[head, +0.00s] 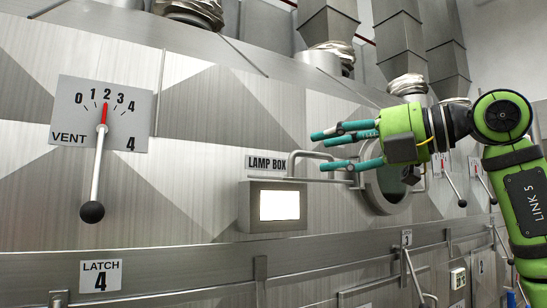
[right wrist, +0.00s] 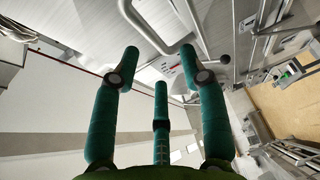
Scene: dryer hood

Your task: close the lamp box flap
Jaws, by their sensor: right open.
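The lamp box (head: 245,208) is a grey metal box on the steel wall, with a bright lit front window (head: 279,205). Its LAMP BOX label (head: 267,163) is just above. A bent metal handle (head: 308,156) and a thin bar show at the box's upper right. Which part is the flap, and how far it stands open, I cannot tell. My right gripper (head: 324,150) is open, its teal fingers pointing left around the handle's height; contact is unclear. In the right wrist view its fingers (right wrist: 159,62) are spread, with a bent rod beyond them. My left gripper is not in view.
A round porthole (head: 388,192) is behind my right gripper. At left is the VENT plate (head: 70,115) with a black-knobbed lever, its red pointer near 2. A ledge (head: 190,262) runs below the box. More levers stand at right.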

